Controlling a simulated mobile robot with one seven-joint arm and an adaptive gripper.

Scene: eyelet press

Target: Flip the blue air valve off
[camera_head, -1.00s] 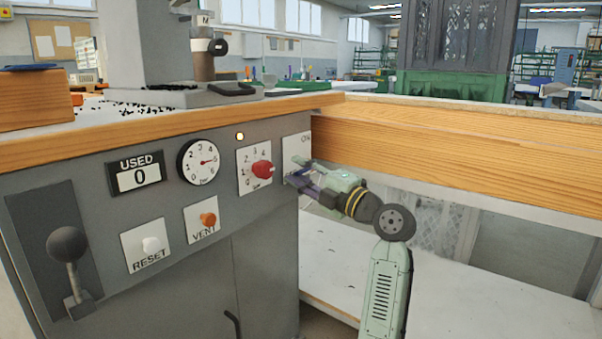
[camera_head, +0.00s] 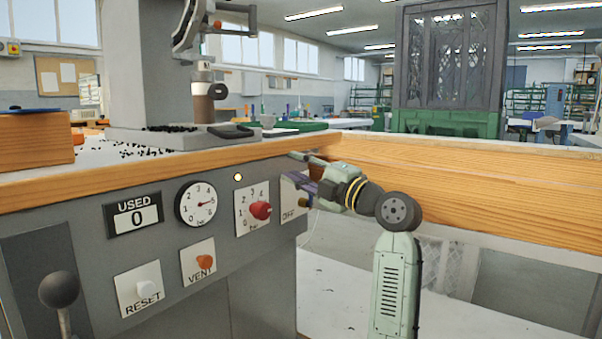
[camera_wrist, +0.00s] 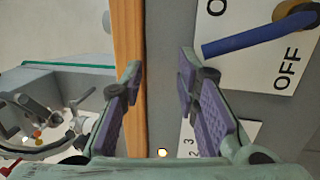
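The blue air valve is a blue lever (camera_wrist: 243,36) on a brass pivot (camera_wrist: 298,18), at the upper right of the wrist view. It sits on a white plate (camera_wrist: 262,62) with OFF printed beside it and part of an O at the top edge. The lever reaches from the pivot toward the wooden edge, the panel's upper side. My gripper (camera_wrist: 160,76) is open and empty, its right finger just short of the lever's tip, apart in the picture. In the head view, my gripper (camera_head: 301,170) covers much of the valve plate (camera_head: 290,213); a brass part (camera_head: 305,203) shows below.
Left on the panel are a red regulator knob (camera_head: 260,210), a gauge (camera_head: 196,204), an orange VENT button (camera_head: 204,262), a white RESET button (camera_head: 148,287) and a lever with a dark ball (camera_head: 59,290). A wooden edge (camera_head: 450,190) runs along the right.

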